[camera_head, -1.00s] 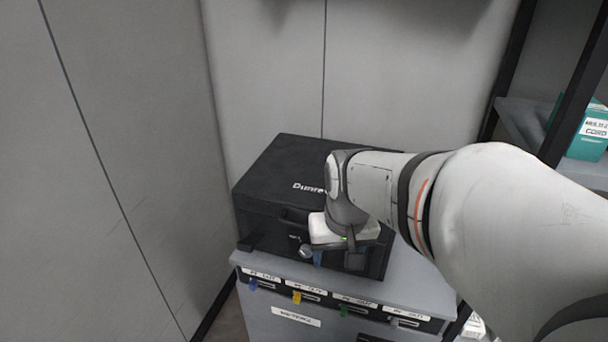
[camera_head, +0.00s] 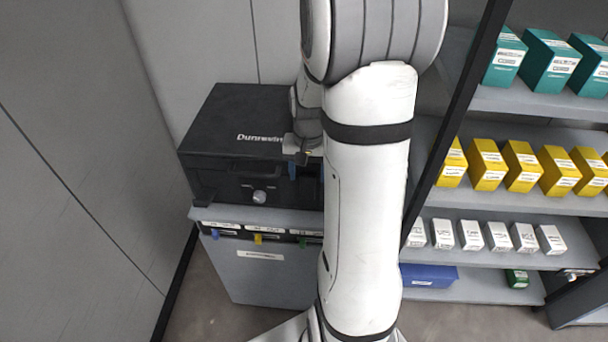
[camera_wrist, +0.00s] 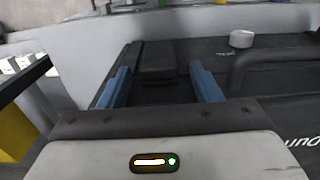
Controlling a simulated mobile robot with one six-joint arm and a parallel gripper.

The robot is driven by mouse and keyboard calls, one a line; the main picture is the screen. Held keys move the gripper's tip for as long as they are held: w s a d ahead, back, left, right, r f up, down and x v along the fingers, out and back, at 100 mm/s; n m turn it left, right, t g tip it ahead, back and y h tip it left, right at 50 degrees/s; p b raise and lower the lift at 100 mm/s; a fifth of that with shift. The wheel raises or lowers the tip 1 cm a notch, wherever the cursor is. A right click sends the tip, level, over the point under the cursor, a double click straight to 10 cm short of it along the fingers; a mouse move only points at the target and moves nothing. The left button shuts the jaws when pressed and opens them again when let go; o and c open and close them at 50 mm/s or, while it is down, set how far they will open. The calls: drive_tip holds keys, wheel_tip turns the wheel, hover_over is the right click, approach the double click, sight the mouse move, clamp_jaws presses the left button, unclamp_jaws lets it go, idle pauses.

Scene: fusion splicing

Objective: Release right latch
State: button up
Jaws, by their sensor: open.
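A black case (camera_head: 225,125) with white lettering stands on a grey cabinet. Its round silver knob (camera_head: 260,197) faces front and also shows in the wrist view (camera_wrist: 241,39). My gripper (camera_head: 294,171) is at the right part of the case's front. In the wrist view my gripper (camera_wrist: 160,70) is open, with one blue finger on each side of a black latch (camera_wrist: 158,55). Gaps show between the latch and both fingers. My arm hides the case's right end in the head view. I cannot tell whether the latch is fastened.
The grey cabinet (camera_head: 262,275) under the case has a row of labelled slots with coloured tabs along its top. A shelf rack (camera_head: 485,197) with teal, yellow and white boxes stands at the right. A grey wall (camera_head: 70,150) is close on the left.

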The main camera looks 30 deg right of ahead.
drive_tip(key=shift+f, duration=0.85)
drive_tip(key=shift+c, duration=0.5)
